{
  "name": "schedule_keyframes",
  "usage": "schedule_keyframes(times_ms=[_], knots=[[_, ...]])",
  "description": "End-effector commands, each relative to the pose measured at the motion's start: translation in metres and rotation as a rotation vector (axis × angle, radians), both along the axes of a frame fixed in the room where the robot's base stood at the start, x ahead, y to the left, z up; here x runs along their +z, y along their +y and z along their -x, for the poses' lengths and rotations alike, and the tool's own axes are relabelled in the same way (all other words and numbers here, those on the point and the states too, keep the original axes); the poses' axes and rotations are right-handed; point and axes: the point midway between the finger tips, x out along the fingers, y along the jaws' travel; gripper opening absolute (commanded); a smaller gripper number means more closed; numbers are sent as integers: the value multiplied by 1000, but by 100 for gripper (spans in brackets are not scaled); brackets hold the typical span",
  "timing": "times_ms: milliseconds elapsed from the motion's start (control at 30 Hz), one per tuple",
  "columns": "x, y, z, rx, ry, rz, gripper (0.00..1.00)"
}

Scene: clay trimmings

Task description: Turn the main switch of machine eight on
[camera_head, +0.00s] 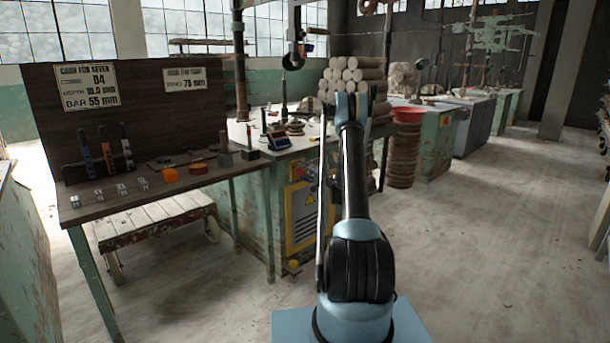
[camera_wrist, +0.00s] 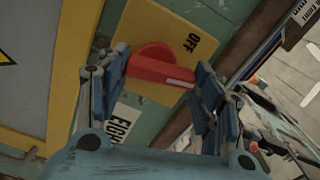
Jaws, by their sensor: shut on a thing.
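The red rotary switch (camera_wrist: 152,62) sits on a yellow plate (camera_wrist: 180,36) in the wrist view. The plate reads OFF above and right of the knob. A white mark (camera_wrist: 180,81) shows on the knob's right end. In the head view the yellow machine panel (camera_head: 302,215) with a warning triangle stands beside my arm, which hides my gripper.
A wooden workbench (camera_head: 215,176) with small tools stands at left, with a slatted cart (camera_head: 150,215) under it. A machine table with a scale (camera_head: 277,140) is behind my arm. A red bowl (camera_head: 407,114) tops a stack further right. The floor (camera_head: 490,230) at right is clear.

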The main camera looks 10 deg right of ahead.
Motion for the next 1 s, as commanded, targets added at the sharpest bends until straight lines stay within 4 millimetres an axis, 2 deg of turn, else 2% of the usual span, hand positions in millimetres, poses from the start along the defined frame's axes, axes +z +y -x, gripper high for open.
schedule_keyframes(times_ms=[33, 400, 1000], knots=[[-1, -5, -1, -9, 21, -26, 36], [-2, -5, -2, -8, 135, -182, 36], [-3, -4, -1, -5, 163, -221, 36]])
